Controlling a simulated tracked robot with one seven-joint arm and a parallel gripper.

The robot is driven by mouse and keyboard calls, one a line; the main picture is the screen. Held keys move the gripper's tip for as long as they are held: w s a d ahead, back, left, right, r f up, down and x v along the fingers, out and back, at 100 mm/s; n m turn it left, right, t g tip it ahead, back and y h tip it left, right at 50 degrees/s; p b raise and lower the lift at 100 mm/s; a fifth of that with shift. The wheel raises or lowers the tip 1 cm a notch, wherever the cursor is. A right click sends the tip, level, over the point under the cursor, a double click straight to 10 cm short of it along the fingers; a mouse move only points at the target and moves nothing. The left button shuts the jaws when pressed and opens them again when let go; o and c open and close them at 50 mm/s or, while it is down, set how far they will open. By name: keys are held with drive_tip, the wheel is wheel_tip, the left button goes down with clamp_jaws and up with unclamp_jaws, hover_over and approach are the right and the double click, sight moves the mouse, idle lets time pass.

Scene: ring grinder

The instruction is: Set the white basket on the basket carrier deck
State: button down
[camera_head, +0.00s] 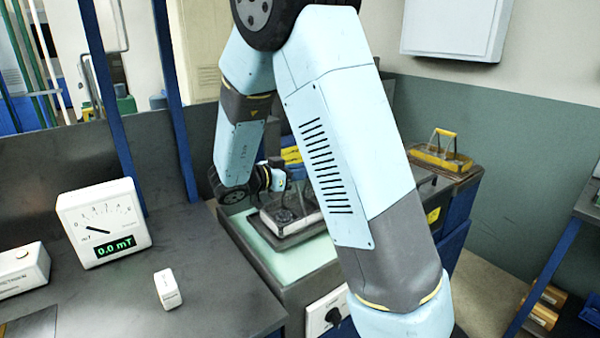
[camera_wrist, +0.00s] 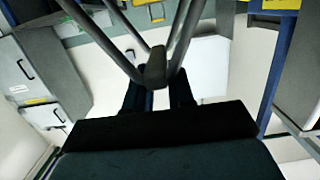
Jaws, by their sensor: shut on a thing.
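The white basket (camera_head: 297,221) shows in the head view as a pale-rimmed tray with a dark inside, over a light green surface (camera_head: 262,242). My arm partly covers it, and I cannot tell whether it rests there or hangs just above. My gripper (camera_head: 277,180) is above the basket. In the wrist view, its dark fingers (camera_wrist: 161,97) are shut on the basket's grey handle (camera_wrist: 155,68), with thin rods running from it. A brown-topped blue unit (camera_head: 462,176) stands at the right, partly behind my arm. I cannot tell for sure which surface is the basket carrier deck.
A yellow basket (camera_head: 441,157) with an upright handle sits on the brown-topped unit. A white meter (camera_head: 103,222) reading 0.0 mT and a small white block (camera_head: 168,289) stand on the dark bench at left.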

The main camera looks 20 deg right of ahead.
drive_tip(key=shift+f, duration=0.1)
drive_tip(key=c, duration=1)
unclamp_jaws()
drive_tip(key=shift+o, duration=0.2)
drive_tip(key=shift+a, duration=0.1)
